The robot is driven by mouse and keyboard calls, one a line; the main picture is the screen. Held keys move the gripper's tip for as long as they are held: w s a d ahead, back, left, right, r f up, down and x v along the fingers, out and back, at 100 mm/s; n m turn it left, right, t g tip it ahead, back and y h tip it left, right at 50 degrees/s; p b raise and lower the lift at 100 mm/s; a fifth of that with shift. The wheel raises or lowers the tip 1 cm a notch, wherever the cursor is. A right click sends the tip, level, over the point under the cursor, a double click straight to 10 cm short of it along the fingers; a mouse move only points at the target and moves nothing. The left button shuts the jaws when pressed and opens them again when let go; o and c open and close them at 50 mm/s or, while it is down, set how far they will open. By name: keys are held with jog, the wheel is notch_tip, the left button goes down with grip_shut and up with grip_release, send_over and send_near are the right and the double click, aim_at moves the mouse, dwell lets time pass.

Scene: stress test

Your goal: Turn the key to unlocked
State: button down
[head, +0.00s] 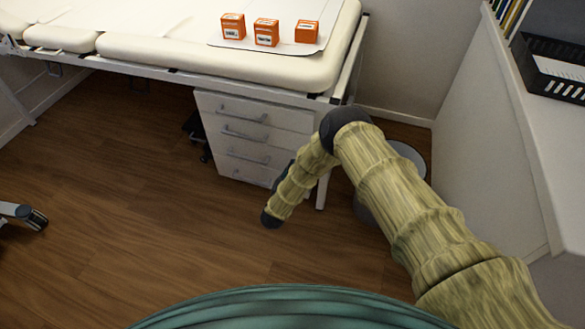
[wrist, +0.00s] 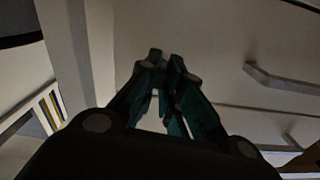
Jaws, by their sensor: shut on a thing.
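In the wrist view my gripper (wrist: 168,62) points at the pale drawer front, its dark teal fingers drawn close together at the tips. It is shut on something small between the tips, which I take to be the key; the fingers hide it. No lock or key turn position can be made out. In the head view a white drawer cabinet (head: 262,113) stands under the bed, with several drawers and grey handles. My arm bends down in front of its right side, and the gripper itself cannot be clearly made out there. A drawer handle (wrist: 290,82) shows right of my fingers in the wrist view.
A cream padded bed (head: 200,62) runs above the cabinet, with three orange boxes (head: 266,32) on it. A grey bin (head: 408,152) stands behind my arm. A white counter with a black tray (head: 555,70) is at the right. The wooden floor at left is mostly clear.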

jog(key=shift+n, duration=0.6)
jog(key=c, duration=1.6)
grip_release()
jog(key=v, duration=1.2)
